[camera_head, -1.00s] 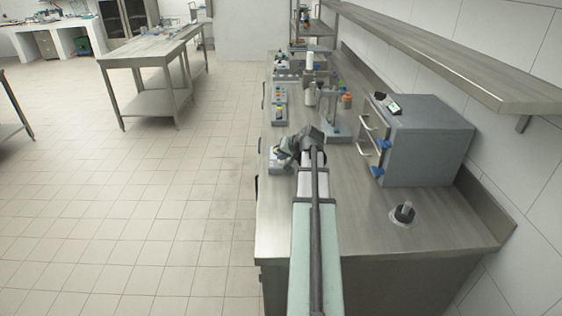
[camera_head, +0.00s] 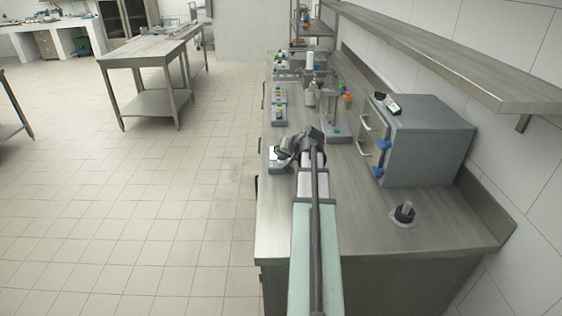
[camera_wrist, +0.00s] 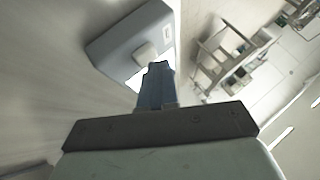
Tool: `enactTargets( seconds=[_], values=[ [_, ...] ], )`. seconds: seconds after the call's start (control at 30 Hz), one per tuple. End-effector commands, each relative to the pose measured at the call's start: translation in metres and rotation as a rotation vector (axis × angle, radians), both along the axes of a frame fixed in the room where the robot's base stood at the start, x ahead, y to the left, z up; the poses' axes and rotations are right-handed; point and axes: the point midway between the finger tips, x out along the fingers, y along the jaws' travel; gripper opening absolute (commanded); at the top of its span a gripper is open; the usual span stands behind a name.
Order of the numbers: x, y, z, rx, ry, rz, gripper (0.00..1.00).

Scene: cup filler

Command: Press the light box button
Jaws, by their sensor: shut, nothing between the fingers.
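The light box is a small grey box with a sloped face. In the wrist view the light box (camera_wrist: 118,42) fills the upper left, with a pale raised button (camera_wrist: 145,53) on its face. My gripper (camera_wrist: 158,66) is shut and empty, its blue-grey fingertips close beside the button. I cannot tell whether they touch it. A bright white patch shows on the box beside the fingers. In the head view the light box (camera_head: 277,166) stands at the counter's left edge, partly hidden by my gripper (camera_head: 279,154).
A button panel (camera_head: 280,113) stands farther along the counter's left edge. A stand (camera_head: 335,130) and small bottles lie beyond my wrist. A grey cabinet (camera_head: 430,145) with handles and a round base with a grey knob (camera_head: 404,213) stand to the right. The counter's front is clear.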

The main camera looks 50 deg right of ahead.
Motion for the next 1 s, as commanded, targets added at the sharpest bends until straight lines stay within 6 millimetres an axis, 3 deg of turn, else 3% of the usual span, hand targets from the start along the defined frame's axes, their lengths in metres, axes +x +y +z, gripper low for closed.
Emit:
enactTargets(
  seconds=[0.67, 1.0],
  values=[
    [0.0, 0.0, 0.013, 0.0, 0.0, 0.0, 0.0],
    [0.0, 0.0, 0.037, -0.001, -0.001, 0.0, 0.0]
  ],
)
